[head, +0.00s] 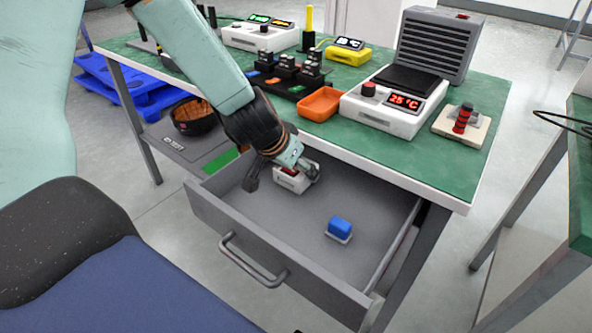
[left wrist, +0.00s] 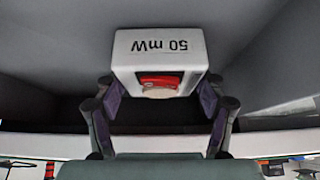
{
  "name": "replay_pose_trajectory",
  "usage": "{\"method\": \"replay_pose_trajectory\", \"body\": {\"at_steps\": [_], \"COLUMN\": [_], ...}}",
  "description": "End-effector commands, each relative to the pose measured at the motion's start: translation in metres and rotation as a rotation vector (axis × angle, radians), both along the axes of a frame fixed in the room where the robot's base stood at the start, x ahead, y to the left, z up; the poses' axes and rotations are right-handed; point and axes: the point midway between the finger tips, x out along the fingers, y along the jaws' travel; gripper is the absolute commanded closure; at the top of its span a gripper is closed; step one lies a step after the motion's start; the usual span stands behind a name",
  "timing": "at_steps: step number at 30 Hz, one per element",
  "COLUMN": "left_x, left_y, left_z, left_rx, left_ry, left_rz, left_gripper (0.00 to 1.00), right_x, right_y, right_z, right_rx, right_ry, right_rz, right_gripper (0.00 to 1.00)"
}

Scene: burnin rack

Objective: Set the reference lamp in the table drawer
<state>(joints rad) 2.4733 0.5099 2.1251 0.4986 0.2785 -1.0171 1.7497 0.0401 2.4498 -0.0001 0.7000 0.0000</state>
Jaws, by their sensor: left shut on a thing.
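The reference lamp is likely the small white box (head: 292,182) with a red part, inside the open table drawer (head: 232,215). In the left wrist view the white box (left wrist: 160,48) carries the print "50 mW" and a red part (left wrist: 160,82). My left gripper (head: 284,174) reaches down into the rear of the drawer and is shut on the box, with a finger on either side. I cannot tell whether the box touches the drawer floor. My right gripper is not in view.
A blue block on a pale base (head: 340,229) sits in the drawer, right of the box. Drawer floor between them is bare. The green tabletop (head: 330,145) overhangs the drawer's back and holds an orange tray (head: 319,104) and a white hotplate-like unit (head: 393,107).

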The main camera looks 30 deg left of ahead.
Motion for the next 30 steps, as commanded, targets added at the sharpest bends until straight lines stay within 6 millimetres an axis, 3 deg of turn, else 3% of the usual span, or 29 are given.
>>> {"method": "replay_pose_trajectory", "body": {"at_steps": [8, 9, 17, 30], "left_x": [0.0002, 0.0000, -0.0001, -0.0008], "left_y": [0.0002, 0.0001, 0.0001, 0.0001], "left_z": [-0.0026, -0.0032, -0.0024, 0.0037], "left_rx": [0.001, 0.001, 0.001, 0.000], "left_ry": [-0.001, 0.000, 0.000, 0.000], "left_rz": [0.001, 0.001, 0.001, 0.000], "left_gripper": [0.73, 0.29, 0.07, 0.07], "right_x": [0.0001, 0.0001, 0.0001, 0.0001], "right_y": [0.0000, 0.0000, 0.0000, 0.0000], "right_z": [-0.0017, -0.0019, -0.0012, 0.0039], "right_rx": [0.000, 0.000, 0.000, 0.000], "right_ry": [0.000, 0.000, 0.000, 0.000], "right_rz": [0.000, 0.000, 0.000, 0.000], "right_gripper": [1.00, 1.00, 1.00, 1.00]}}
